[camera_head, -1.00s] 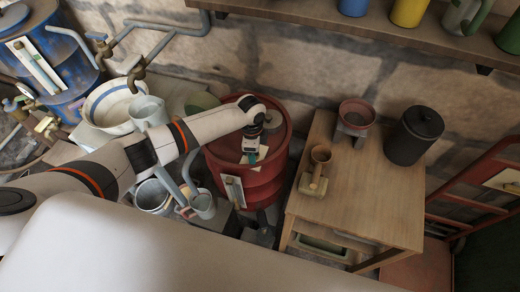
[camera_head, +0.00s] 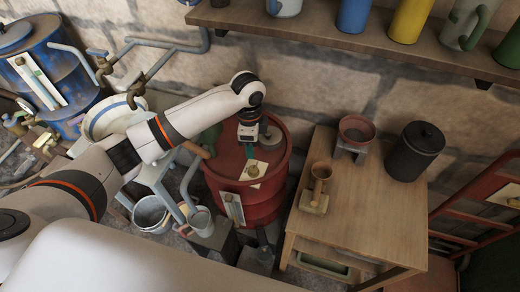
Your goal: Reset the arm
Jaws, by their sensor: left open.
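My left arm comes in from the left, and its gripper (camera_head: 248,143) hangs pointing down over the red barrel (camera_head: 262,208). The gripper is open and I see nothing held in it. The gap between its fingertips is too small to make out, and I cannot tell exactly how high it is above the barrel top. A pale sheet or tag (camera_head: 254,170) shows on the barrel top just below the gripper. My right gripper is not in view.
A shelf (camera_head: 400,45) runs above. A white basin (camera_head: 103,118) and a blue barrel (camera_head: 60,65) stand left.

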